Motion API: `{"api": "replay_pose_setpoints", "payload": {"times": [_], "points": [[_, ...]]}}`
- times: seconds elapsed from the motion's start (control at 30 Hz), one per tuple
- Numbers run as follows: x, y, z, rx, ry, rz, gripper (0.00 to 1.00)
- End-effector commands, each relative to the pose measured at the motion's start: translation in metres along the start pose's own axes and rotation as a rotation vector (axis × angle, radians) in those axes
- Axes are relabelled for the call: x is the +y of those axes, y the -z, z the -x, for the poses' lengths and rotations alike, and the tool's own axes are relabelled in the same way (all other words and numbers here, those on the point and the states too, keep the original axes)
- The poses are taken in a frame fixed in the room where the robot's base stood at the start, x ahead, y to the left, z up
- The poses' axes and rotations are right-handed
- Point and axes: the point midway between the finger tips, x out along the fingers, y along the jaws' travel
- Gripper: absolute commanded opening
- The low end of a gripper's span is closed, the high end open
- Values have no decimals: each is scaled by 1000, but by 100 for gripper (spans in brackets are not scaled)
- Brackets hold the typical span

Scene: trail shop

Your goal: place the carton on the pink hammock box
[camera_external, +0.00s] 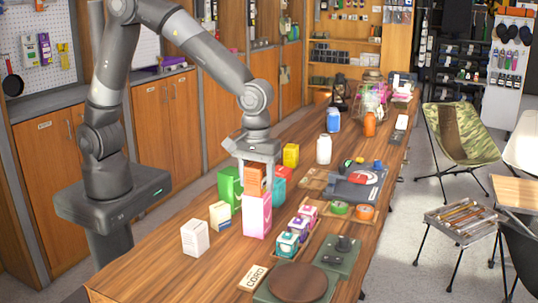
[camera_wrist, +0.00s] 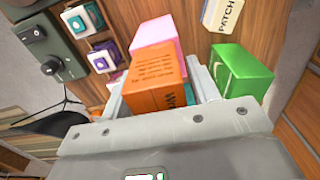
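The carton (camera_external: 255,179), a small orange box with dark print, is upright between the fingers of my gripper (camera_external: 257,182). The wrist view shows the carton (camera_wrist: 156,78) with a finger on each side; whether both fingers press on it is unclear. In the wrist view the pink box (camera_wrist: 157,32) shows partly behind the carton.
A green box (camera_external: 229,186) and a teal box (camera_external: 279,190) stand close behind the pink box. A white box (camera_external: 195,238) and a small cream box (camera_external: 220,215) are to the left. A tray of small boxes (camera_external: 287,243) is to the right. The wooden table's (camera_external: 150,270) front left is clear.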

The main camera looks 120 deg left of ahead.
Motion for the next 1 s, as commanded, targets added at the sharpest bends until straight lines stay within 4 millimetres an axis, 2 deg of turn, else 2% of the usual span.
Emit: {"api": "replay_pose_setpoints", "payload": {"times": [0.3, 0.43, 0.57, 0.8, 1.0], "points": [[0, 0, 1, 0, -1, 0, 62], [1, 0, 11, 0, -4, 0, 62], [1, -1, 34, 0, -5, -1, 62], [1, 0, 86, 0, -4, 0, 62], [0, 0, 115, 0, -3, 0, 62]]}}
